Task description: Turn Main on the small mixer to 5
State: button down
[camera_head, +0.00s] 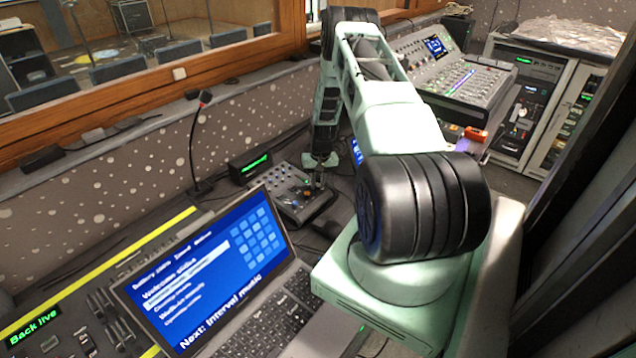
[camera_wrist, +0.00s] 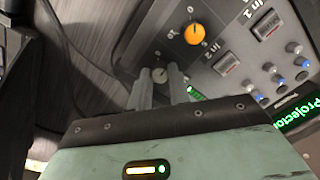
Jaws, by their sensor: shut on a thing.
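The small mixer (camera_head: 290,192) is a dark sloped box with several small knobs, behind the laptop in the head view. In the wrist view its panel (camera_wrist: 225,45) shows upside down, with an orange knob (camera_wrist: 194,34) and a numbered scale around it. My gripper (camera_wrist: 160,82) is over the panel with its two grey fingers on either side of a small pale-topped knob (camera_wrist: 159,74); it is shut on this knob. The knob's label and pointer are hidden or too small to read, so I cannot tell its setting. In the head view my gripper (camera_head: 319,178) reaches down onto the mixer's right part.
A laptop (camera_head: 210,270) with a blue screen stands in front of the mixer. A gooseneck microphone (camera_head: 197,140) and a small green display (camera_head: 250,167) stand to its left. A larger console (camera_head: 465,80) is at the back right. In the wrist view a green-lettered "Projector" label (camera_wrist: 296,117) lies to the right.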

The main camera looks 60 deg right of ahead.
jog(key=m+b, duration=0.2)
jog(key=m, duration=0.1)
jog(key=shift+f+b, duration=0.2)
jog(key=shift+b, duration=0.2)
jog(key=m+b, duration=0.3)
jog(key=m, duration=0.2)
jog(key=shift+r+m+t, duration=0.1)
jog(key=shift+m+t, duration=0.3)
jog(key=m+b, duration=0.1)
jog(key=m, duration=0.3)
jog(key=shift+s+m, duration=0.1)
jog(key=shift+m, duration=0.2)
jog(key=m, duration=0.5)
jog(key=shift+r+t+b, duration=0.1)
jog(key=shift+t+b, duration=0.2)
jog(key=shift+b, duration=0.1)
jog(key=c, duration=1.3)
grip_release()
